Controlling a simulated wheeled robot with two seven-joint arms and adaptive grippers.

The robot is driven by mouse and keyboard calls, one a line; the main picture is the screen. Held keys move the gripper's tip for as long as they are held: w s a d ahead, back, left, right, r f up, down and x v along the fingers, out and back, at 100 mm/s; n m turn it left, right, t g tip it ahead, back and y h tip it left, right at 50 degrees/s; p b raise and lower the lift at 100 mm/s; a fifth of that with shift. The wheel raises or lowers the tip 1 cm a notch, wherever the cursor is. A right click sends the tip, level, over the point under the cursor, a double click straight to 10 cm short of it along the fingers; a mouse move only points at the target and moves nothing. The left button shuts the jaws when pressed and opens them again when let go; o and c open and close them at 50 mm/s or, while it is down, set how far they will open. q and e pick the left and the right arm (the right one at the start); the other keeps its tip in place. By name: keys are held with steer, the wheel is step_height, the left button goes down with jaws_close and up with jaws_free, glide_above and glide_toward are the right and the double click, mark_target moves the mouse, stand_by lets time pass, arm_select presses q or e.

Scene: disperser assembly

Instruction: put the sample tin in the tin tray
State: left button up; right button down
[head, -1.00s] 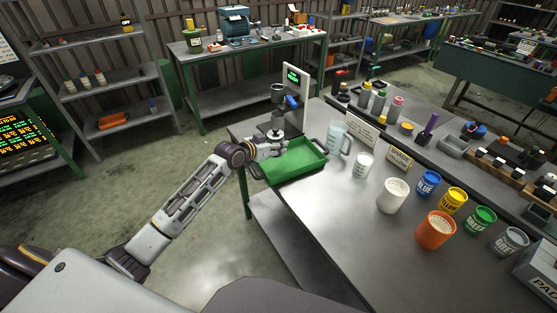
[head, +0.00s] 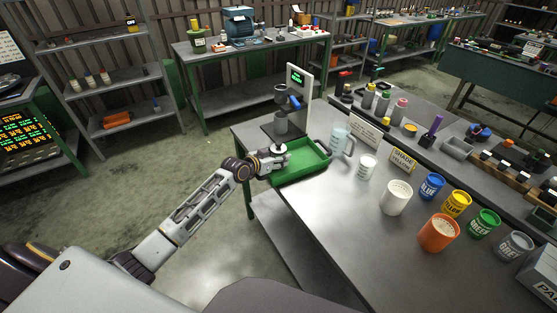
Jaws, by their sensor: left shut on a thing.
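The green tin tray (head: 318,152) lies on the near left part of the grey workbench. My left gripper (head: 280,160) is over the left end of the tray. It is shut on a small pale metallic tin, the sample tin (head: 281,149). The tin looks upright, but its lower part is hidden by the fingers, and I cannot tell whether it touches the tray floor. My right gripper is out of the view.
A white pot (head: 396,198), an orange pot (head: 438,233) and several coloured cans stand further right.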

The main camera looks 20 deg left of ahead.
arm_select(q)
steer(key=shift+f, duration=0.5)
steer(key=shift+f, duration=0.15)
steer(key=o, duration=0.9)
steer(key=shift+v, duration=6)
